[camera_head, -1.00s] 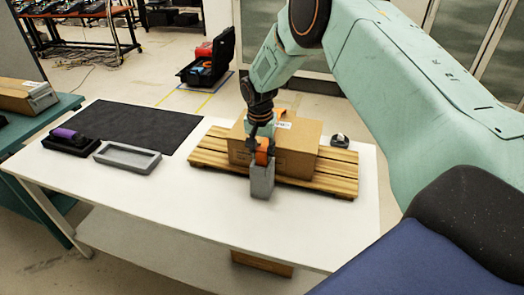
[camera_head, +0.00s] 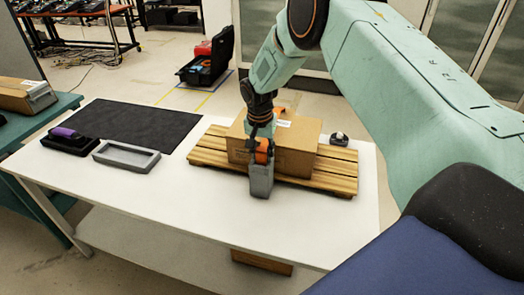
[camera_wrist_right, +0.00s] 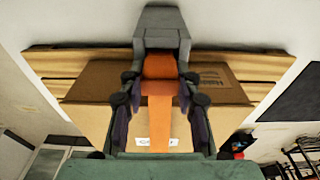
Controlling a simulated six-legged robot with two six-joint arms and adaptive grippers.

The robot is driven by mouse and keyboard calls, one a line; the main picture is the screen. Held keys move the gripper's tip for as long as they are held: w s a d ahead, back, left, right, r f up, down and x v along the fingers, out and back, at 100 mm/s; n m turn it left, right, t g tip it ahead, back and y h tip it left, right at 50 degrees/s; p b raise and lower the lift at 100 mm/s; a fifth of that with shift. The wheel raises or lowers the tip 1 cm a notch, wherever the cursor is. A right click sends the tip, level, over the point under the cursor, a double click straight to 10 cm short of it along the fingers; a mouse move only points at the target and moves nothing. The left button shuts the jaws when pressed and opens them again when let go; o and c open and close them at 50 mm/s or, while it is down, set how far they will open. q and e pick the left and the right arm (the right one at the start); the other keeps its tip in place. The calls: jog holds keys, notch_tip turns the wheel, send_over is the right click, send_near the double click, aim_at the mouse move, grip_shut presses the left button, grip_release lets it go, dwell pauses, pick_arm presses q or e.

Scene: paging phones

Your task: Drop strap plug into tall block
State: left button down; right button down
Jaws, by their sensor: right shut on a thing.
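The tall block (camera_head: 262,182) is grey and stands upright at the front edge of the wooden pallet. In the right wrist view it shows at the top centre (camera_wrist_right: 162,40). The orange strap plug (camera_head: 262,151) is at the block's top, and its lower end is hidden, so I cannot tell how deep it sits. In the right wrist view the orange strap (camera_wrist_right: 162,115) runs between the fingers. My right gripper (camera_head: 261,145) is shut on the plug, just above the block. The same gripper shows in the right wrist view (camera_wrist_right: 160,103). My left gripper is out of view.
A cardboard box (camera_head: 290,150) sits on the wooden pallet (camera_head: 335,180), right behind the block. A grey tray (camera_head: 127,157), a black holder with a purple roll (camera_head: 68,136) and a dark mat (camera_head: 140,122) lie left. The white table (camera_head: 190,205) is clear in front.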

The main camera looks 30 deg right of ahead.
aim_at(261, 153)
jog(key=shift+f, duration=0.15)
jog(key=c, duration=1.2)
grip_release()
jog(key=r+p, duration=0.7)
jog(key=r, duration=0.1)
jog(key=shift+s+a+r, duration=0.2)
jog(key=shift+s+a, duration=0.1)
jog(key=shift+a, duration=0.1)
notch_tip(261, 153, up, 2)
jog(key=shift+s+a+r+p, duration=0.15)
jog(key=shift+r+p, duration=0.1)
jog(key=shift+p, duration=0.35)
jog(key=shift+f, duration=0.1)
